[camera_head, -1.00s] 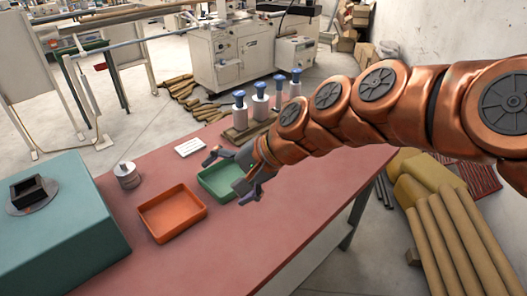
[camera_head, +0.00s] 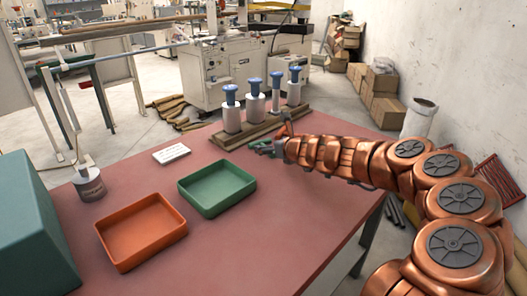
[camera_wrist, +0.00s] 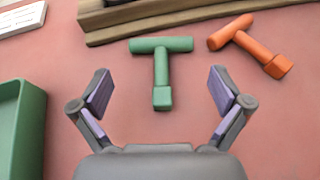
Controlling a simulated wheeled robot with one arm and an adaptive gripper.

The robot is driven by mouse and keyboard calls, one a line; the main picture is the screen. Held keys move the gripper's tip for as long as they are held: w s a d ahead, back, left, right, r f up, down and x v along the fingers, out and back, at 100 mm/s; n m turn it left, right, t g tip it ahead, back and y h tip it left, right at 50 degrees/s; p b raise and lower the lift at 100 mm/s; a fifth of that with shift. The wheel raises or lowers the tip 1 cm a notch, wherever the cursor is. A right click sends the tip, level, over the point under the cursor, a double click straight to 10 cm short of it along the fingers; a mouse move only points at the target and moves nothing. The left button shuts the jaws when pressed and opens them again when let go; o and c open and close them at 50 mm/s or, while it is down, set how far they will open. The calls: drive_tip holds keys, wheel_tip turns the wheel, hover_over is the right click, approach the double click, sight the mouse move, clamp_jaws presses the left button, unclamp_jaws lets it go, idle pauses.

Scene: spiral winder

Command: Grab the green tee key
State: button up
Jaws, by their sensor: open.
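The green tee key (camera_wrist: 161,68) lies flat on the red table in the wrist view, its crossbar away from me and its stem towards my gripper. My gripper (camera_wrist: 162,88) is open and empty, with one finger on each side of the stem, apart from it. In the head view my gripper (camera_head: 272,145) is low at the far right part of the table, by the wooden stand. The green tee key is small and mostly hidden there.
An orange tee key (camera_wrist: 250,46) lies close on the right. The wooden stand (camera_wrist: 180,17) with several blue-topped spools is just beyond the keys. A green tray (camera_wrist: 20,130) is at left; an orange tray (camera_head: 141,232) is nearer. A white card (camera_head: 171,153) lies behind the trays.

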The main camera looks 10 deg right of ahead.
sight(261, 142)
drive_tip(key=shift+x, duration=3.15)
drive_tip(key=shift+w+a+r, duration=0.1)
drive_tip(key=shift+w, duration=0.4)
drive_tip(key=shift+c, duration=0.4)
drive_tip(key=c, duration=0.8)
